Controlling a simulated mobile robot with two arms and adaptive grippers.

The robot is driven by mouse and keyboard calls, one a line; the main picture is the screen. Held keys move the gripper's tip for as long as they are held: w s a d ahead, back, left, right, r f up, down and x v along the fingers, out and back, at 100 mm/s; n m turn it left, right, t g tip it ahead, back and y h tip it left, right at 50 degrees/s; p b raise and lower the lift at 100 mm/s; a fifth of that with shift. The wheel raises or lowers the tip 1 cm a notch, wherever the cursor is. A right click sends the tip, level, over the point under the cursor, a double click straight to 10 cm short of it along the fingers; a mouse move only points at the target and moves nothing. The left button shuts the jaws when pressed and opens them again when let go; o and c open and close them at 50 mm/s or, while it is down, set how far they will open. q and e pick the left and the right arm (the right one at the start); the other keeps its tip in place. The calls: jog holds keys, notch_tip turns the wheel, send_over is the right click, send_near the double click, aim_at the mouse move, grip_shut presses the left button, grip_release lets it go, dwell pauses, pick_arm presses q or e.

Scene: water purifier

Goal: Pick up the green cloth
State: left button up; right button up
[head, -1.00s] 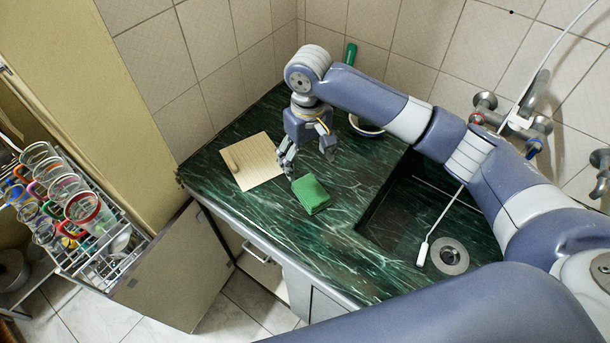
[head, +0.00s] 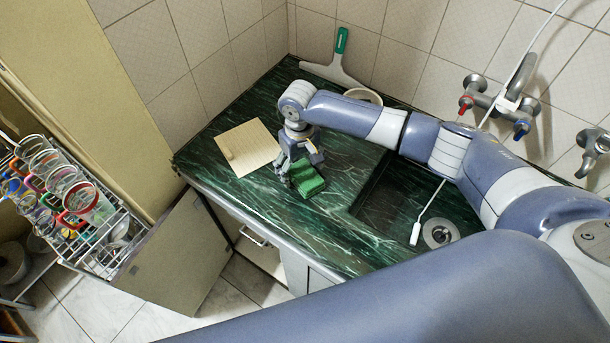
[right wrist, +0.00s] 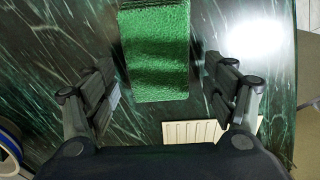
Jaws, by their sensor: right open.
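The green cloth (head: 307,180) is a thick, folded-looking green block on the dark green marble counter (head: 335,222). In the right wrist view the cloth (right wrist: 155,50) lies at the top middle, between the line of the two fingers. My right gripper (head: 301,182) is right over the cloth and hides part of it in the head view. In the right wrist view my right gripper (right wrist: 155,88) is open, its fingers apart on either side of the cloth. I cannot tell whether they touch it. My left gripper is not in view.
A beige ribbed board (head: 248,148) lies left of the cloth. The sink (head: 405,195) is to the right, with a white-handled brush (head: 416,232) across it. A squeegee (head: 340,45) leans at the back wall. A rack of glasses (head: 80,200) stands at left.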

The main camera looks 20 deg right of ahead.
aim_at(300, 169)
jog(key=c, duration=1.2)
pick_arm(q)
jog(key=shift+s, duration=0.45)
pick_arm(e)
jog(key=shift+c, duration=0.3)
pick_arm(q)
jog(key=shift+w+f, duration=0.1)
pick_arm(e)
jog(key=shift+r, duration=0.45)
notch_tip(300, 169, up, 2)
jog(key=shift+r+b, duration=0.2)
jog(key=shift+b, duration=0.4)
pick_arm(q)
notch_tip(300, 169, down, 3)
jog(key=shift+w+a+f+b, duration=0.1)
jog(key=shift+b, duration=0.9)
pick_arm(e)
jog(key=s+a, duration=0.2)
jog(key=s, duration=0.3)
jog(key=s+a+r, duration=0.1)
jog(key=s+a, duration=0.1)
jog(key=s, duration=0.3)
jog(key=s+a, duration=0.2)
jog(key=s, duration=0.2)
jog(key=shift+s+a+r, duration=0.1)
jog(key=shift+s+r, duration=0.3)
